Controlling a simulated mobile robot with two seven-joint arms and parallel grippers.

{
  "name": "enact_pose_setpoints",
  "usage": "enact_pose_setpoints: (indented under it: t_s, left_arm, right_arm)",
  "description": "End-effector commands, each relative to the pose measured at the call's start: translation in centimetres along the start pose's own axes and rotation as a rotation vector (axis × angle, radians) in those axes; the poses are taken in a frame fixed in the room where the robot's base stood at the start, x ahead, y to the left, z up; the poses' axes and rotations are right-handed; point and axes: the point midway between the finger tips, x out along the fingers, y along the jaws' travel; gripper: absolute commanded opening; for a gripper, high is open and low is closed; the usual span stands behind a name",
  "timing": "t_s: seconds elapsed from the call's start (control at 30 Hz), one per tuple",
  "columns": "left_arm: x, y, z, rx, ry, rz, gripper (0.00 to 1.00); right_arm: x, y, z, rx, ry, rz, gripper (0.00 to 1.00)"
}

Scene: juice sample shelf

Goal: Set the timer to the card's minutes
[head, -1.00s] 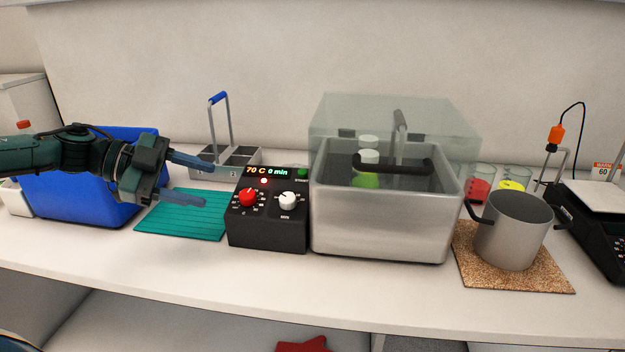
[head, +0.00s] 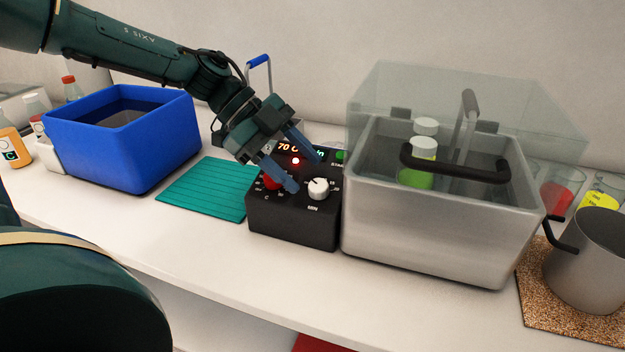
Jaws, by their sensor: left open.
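The black control box (head: 290,228) stands on the bench, left of the steel water bath (head: 435,225). Its front has a red knob (head: 271,182) on the left and a white knob (head: 318,188) on the right. Its lit display (head: 290,147) shows 70 C; the minutes are mostly hidden behind a finger. My left gripper (head: 305,174) is open and empty, its blue fingers pointing down over the panel. One fingertip is just left of the white knob, the other above it; I cannot tell whether they touch. The red knob is partly covered. No card with minutes is readable.
A teal mat (head: 205,190) and a blue bin (head: 120,150) are to the left. A steel pot (head: 590,265) stands on a cork mat at right. The bench front is clear.

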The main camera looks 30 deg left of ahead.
Motion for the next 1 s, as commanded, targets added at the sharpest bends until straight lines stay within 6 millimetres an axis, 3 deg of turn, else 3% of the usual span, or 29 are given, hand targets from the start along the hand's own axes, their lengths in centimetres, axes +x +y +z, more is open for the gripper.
enact_pose_setpoints:
  t_s: [0.1, 0.23, 0.6, 1.0]
  left_arm:
    - [2.0, 0.1, 0.1, -0.003, 0.001, 0.003, 0.52]
    - [3.2, 0.1, 0.1, -0.001, 0.0, 0.001, 0.52]
    - [3.8, 0.0, 0.0, 0.0, 0.0, -0.002, 0.52]
    - [3.7, 0.0, 0.0, 0.0, 0.0, -0.001, 0.2]
  right_arm:
    - [0.1, 0.0, -0.1, 0.003, 0.005, -0.001, 0.0]
    - [0.1, 0.1, -0.2, 0.004, 0.009, -0.001, 0.0]
    - [0.1, 0.1, -0.2, 0.004, 0.01, 0.001, 0.0]
    - [0.2, 0.2, 0.0, 0.005, 0.006, 0.002, 0.0]
